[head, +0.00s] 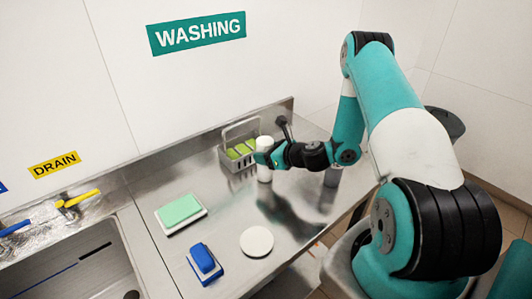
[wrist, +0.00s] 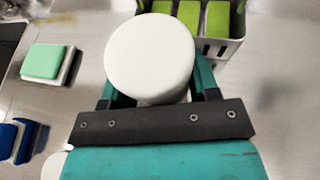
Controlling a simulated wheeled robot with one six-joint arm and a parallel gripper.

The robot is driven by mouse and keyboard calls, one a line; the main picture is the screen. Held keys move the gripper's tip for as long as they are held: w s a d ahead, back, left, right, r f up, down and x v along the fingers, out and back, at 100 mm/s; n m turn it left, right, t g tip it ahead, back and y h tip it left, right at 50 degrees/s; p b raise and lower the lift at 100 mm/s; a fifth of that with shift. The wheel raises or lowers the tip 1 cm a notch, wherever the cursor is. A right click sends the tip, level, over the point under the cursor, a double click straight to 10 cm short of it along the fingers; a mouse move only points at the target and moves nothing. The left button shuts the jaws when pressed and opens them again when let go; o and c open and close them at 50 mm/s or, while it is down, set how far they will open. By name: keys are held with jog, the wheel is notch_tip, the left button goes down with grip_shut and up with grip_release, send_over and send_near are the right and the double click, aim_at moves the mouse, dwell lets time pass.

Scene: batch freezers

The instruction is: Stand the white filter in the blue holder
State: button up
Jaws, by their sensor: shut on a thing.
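The white filter (head: 264,173) is a plain upright cylinder near the back of the steel bench. My gripper (head: 262,159) is shut around its middle, with white showing above and below the fingers. In the wrist view the round white top of the filter (wrist: 150,55) faces the camera between the teal fingers. I cannot tell whether its base touches the bench. A blue block on a blue and white base (head: 204,260) lies at the front left, well apart from the filter; it also shows in the wrist view (wrist: 20,141). I cannot make out a clear holder opening in it.
A sink (head: 75,262) is at left. The middle is mostly clear.

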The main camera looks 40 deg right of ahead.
jog(key=shift+f, duration=0.2)
jog(key=o, duration=1.2)
jog(key=shift+r, duration=0.1)
